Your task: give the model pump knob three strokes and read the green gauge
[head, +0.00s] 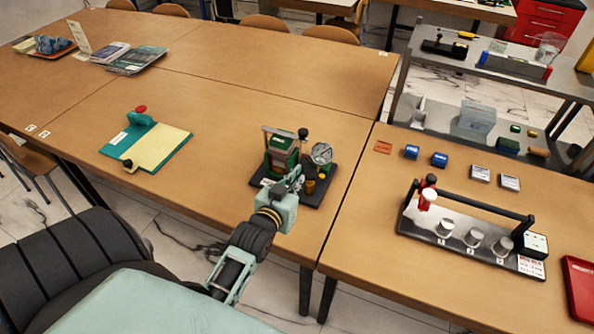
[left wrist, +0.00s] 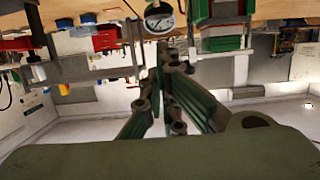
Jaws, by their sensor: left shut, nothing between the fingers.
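The model pump (head: 283,152) is a green and dark body on a black base plate (head: 318,194), near the front edge of the middle table. A bar runs across its top, with a black knob (head: 303,133) at its right end. A round white-faced gauge (head: 321,153) stands right of the body; it also shows upside down in the left wrist view (left wrist: 160,18). Its reading is too small to tell. My left gripper (head: 294,175) is shut and empty, in front of the pump and below the knob; its fingers (left wrist: 168,58) meet in the left wrist view. My right gripper is out of view.
A brass-coloured part (head: 310,187) stands on the plate near my gripper. A green board with yellow paper (head: 155,146) lies to the left. On the right table is a rack with metal weights (head: 473,237) and a red tray (head: 580,285). Table between board and pump is clear.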

